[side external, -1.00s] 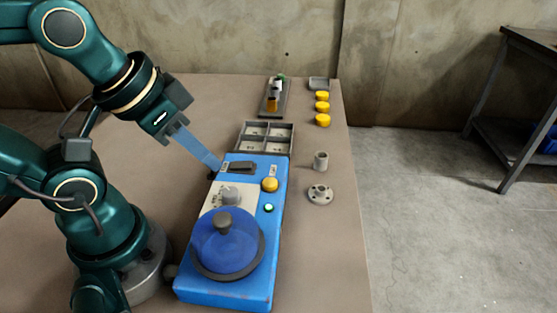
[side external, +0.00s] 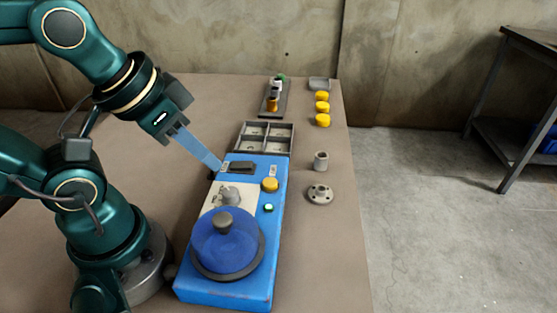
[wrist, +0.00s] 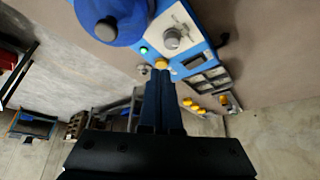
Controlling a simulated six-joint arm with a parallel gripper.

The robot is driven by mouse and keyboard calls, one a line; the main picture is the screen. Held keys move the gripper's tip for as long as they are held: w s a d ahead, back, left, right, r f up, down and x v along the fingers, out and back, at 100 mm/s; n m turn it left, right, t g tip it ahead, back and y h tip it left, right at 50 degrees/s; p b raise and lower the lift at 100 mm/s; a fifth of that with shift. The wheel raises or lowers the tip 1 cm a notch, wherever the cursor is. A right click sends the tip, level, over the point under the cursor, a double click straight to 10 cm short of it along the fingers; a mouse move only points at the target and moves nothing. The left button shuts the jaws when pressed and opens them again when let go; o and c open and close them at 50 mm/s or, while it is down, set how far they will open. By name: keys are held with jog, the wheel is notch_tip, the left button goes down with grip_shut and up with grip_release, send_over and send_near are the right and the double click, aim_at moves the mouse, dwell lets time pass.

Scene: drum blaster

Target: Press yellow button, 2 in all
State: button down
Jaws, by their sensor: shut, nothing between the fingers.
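The blue machine (side external: 225,288) stands on the table with a yellow button (side external: 270,185) on its right side, above a small green button (side external: 268,208). My gripper (side external: 219,167) is shut and empty. In the side view its fingertips show at the machine's upper left edge, left of the dark slot and apart from the yellow button. In the wrist view the shut fingers (wrist: 161,75) point toward the yellow button (wrist: 161,63), whose lower part is hidden behind the tips. I cannot tell the height of the tips above the panel.
A blue dome with a grey knob (side external: 223,221) and a grey dial (side external: 230,195) rise from the machine. A divided grey tray (side external: 266,137) lies behind it. Several loose yellow caps (side external: 322,107) and grey metal parts (side external: 320,193) sit on the right, with bare table around them.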

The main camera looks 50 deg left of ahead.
dwell(0.4)
jog(key=m+t+y, duration=0.3)
jog(key=m+y, duration=0.1)
jog(key=m, duration=1.8)
send_over(268, 187)
jog(key=shift+r, duration=0.3)
jog(key=shift+f, duration=0.1)
jog(key=shift+f, duration=4.3)
jog(key=shift+f, duration=0.1)
jog(key=shift+f, duration=0.35)
